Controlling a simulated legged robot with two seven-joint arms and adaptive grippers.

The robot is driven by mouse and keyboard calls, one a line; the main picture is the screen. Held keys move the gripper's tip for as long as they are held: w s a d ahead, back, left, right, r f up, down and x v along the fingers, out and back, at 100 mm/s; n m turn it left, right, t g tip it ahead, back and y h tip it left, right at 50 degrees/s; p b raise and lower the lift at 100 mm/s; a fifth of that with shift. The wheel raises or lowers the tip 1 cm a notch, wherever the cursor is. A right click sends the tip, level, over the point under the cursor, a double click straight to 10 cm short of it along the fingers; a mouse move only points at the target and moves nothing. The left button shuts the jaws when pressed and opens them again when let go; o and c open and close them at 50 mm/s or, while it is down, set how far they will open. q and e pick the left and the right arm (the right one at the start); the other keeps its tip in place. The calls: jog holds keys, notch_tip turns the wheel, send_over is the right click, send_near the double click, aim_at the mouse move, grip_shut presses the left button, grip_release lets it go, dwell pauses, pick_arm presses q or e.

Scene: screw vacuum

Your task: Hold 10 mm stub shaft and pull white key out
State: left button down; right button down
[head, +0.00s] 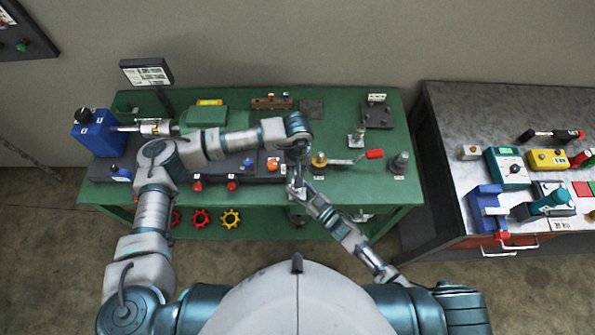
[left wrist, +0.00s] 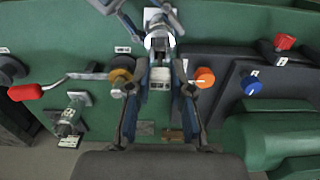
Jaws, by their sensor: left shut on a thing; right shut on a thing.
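My left gripper (head: 296,172) points down over the front edge of the green bench, with its fingers drawn together at the tips. In the left wrist view the left gripper (left wrist: 162,62) is shut on a small part. A white curved piece (left wrist: 158,42) and grey metal show at its fingertips. I cannot tell which is the stub shaft and which is the white key. My right gripper (head: 302,192) reaches in from the lower right and meets the left fingertips. It is shut on a small part there, mostly hidden by the fingers.
The green bench (head: 380,190) holds a brass-coloured knob (head: 319,160), a red-handled lever (head: 374,154) and an orange knob (head: 273,164) close to the grippers. A blue block (head: 97,132) stands at the left end. A grey side table (head: 450,130) with tools stands at the right.

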pick_arm(q)
notch_tip(320, 180, up, 8)
jog(key=shift+f, duration=0.1)
pick_arm(e)
jog(key=c, duration=0.6)
grip_release()
jog(key=shift+o, duration=0.2)
jog(key=shift+d, duration=0.1)
jog(key=v, duration=1.2)
